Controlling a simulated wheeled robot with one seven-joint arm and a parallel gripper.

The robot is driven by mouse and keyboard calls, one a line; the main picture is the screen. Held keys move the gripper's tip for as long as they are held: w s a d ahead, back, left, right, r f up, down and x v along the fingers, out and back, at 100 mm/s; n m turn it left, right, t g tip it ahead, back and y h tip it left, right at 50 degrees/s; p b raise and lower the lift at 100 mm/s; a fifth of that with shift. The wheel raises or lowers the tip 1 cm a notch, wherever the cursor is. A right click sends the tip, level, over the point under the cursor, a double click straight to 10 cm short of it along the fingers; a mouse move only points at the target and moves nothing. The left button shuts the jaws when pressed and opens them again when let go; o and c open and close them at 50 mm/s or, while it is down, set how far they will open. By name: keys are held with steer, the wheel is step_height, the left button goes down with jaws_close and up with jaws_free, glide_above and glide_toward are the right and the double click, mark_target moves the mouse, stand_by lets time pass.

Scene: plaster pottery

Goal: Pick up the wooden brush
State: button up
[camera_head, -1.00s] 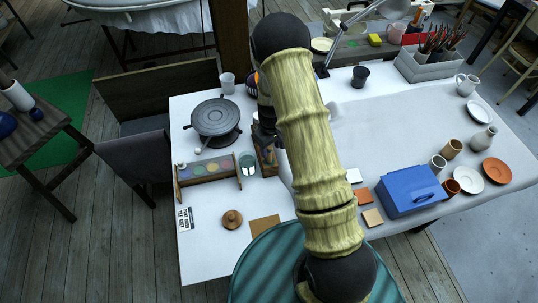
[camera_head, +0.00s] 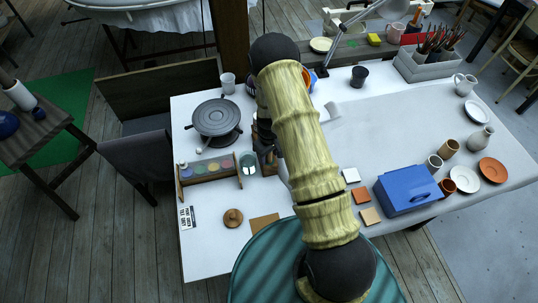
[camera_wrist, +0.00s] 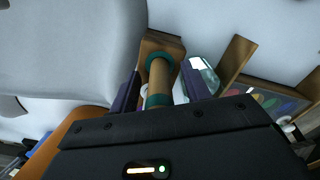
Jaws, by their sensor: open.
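In the wrist view, a tan wooden cylinder with teal bands, apparently the wooden brush (camera_wrist: 161,76), stands out toward the camera from a brown wooden block (camera_wrist: 158,42). My gripper (camera_wrist: 160,88) is open, with one purple finger on each side of the cylinder. I cannot tell whether either finger touches it. The gripper's dark body hides the cylinder's near end. In the head view, my arm hides most of the gripper and the brush; a brown wooden piece (camera_head: 268,163) shows beside the arm.
A clear green-tinted cup (camera_head: 248,164) and a wooden paint rack (camera_head: 207,170) stand just left of the gripper area. A grey banding wheel (camera_head: 216,117) is behind them. A blue box (camera_head: 408,190) sits at right. The white table (camera_head: 200,260) has bare room at front left.

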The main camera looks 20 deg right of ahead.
jaws_close()
steer(key=shift+r, duration=0.1)
step_height(320, 180, up, 10)
steer(key=b, duration=0.3)
stand_by(0.4)
stand_by(0.5)
